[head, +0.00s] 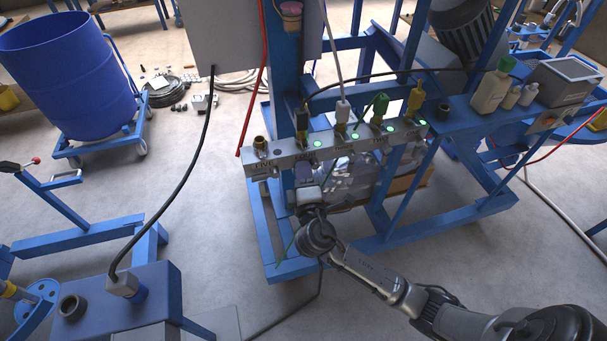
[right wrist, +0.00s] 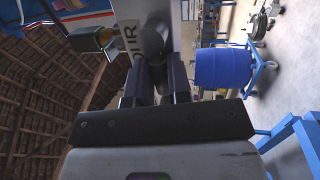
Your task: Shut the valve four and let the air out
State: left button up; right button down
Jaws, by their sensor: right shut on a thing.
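The pale grey manifold bar (head: 332,147) runs across the blue frame in the head view, with several hose fittings along its top and green lights on its face. My right gripper (head: 308,198) is at its front left, below the bar. In the right wrist view its two fingers (right wrist: 157,88) are shut on a dark rounded valve handle (right wrist: 152,42). Beside the handle, the bar carries lettering (right wrist: 130,42) that reads "OUR", its start cut off. How far the handle is turned cannot be told. My left gripper is out of view.
Bottles (head: 493,88) stand on the blue shelf at right. A blue drum (head: 72,75) stands on a wheeled dolly at upper left. The floor between is mostly clear.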

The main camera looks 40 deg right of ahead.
jog(key=shift+r+m, duration=0.15)
jog(key=shift+m, duration=0.25)
jog(key=c, duration=1.1)
grip_release()
jog(key=shift+f, duration=0.25)
